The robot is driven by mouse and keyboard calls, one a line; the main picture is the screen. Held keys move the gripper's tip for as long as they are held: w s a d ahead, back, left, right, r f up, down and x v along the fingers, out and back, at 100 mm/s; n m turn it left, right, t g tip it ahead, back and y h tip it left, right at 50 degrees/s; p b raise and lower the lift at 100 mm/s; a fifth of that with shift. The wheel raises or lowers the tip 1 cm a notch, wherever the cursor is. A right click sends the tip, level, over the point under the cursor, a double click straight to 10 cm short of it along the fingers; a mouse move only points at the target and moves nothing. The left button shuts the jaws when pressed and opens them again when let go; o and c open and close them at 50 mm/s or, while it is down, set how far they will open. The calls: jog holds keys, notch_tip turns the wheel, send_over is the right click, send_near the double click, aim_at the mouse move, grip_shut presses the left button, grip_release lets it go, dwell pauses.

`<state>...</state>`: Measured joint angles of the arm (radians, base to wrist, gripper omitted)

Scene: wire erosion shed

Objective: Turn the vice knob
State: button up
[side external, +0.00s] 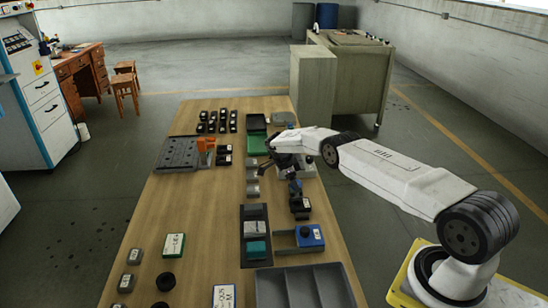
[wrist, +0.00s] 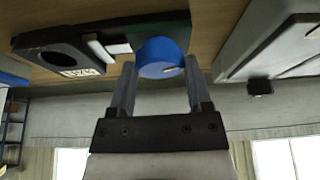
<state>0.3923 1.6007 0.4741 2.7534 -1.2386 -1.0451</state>
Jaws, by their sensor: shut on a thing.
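The vice knob (wrist: 160,55) is a round blue knob in the wrist view, with a small pale mark on its edge. It sits against a dark green part with a white piece beside it. My gripper (wrist: 160,72) has one finger on each side of the knob and is shut on it. In the side external view, my gripper (side external: 284,168) reaches low over the right edge of the workbench (side external: 200,235), among small grey and dark parts. The knob itself cannot be made out there, as my wrist covers that area.
A black part with a round opening (wrist: 62,58) lies left of the knob in the wrist view. On the bench, a blue box (side external: 309,235), a dark tray (side external: 245,260) and a grey divided tray (side external: 270,290) stand nearer the camera.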

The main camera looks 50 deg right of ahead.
jog(key=shift+m, duration=0.3)
jog(key=o, duration=1.3)
jog(key=shift+r, duration=0.1)
jog(key=shift+v, duration=3.8)
